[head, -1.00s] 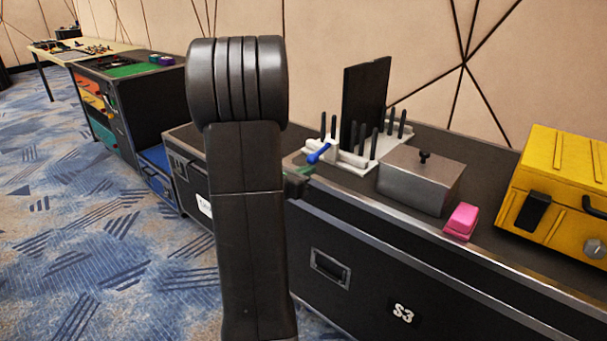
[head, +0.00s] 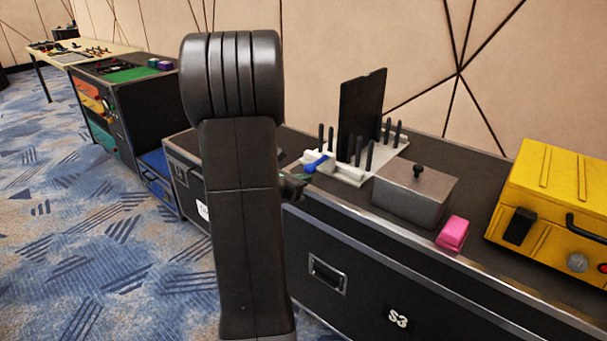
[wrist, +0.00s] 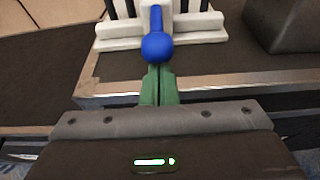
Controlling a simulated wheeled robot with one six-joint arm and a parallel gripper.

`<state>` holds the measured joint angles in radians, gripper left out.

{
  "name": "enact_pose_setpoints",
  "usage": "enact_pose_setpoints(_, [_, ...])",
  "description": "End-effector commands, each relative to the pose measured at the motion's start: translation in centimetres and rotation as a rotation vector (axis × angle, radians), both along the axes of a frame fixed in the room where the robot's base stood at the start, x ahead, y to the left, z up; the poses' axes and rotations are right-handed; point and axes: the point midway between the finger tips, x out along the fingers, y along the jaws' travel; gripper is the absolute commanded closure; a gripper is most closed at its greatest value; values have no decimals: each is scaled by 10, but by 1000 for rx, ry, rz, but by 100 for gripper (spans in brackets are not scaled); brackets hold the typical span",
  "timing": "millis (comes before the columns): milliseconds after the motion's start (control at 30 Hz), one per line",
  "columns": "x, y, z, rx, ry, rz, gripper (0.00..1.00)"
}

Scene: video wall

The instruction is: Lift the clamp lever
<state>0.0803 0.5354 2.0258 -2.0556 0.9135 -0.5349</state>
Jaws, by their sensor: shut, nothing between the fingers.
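The clamp lever is a blue handle with a round knob (head: 314,164), on a white fixture (head: 346,176) on the black case. It points out toward the case's front edge and lies low. In the wrist view the knob (wrist: 157,46) is straight ahead of the fingertips, with the shaft running back from it into the fixture. My gripper (head: 297,184) shows partly behind my arm in the head view, just short of the knob. Its green fingers (wrist: 158,84) are together and empty. Whether the tips touch the knob I cannot tell.
A dark upright panel (head: 360,112) and several black pegs stand on the fixture. To its right are a grey box (head: 414,194) with a knob, a pink block (head: 453,233) and a yellow case (head: 551,200). The black case's metal edge (wrist: 110,94) runs below my fingers.

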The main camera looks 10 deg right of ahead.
Motion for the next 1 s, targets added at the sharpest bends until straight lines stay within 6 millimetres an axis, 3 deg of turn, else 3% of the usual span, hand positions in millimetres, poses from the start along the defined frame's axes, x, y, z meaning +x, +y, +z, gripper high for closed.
enact_pose_setpoints(33, [0, 0, 14, 20, 15, 1, 100])
enact_pose_setpoints(300, [-1, 1, 29, 144, 110, -2, 100])
enact_pose_setpoints(1000, [0, -1, 50, 363, 285, -1, 100])
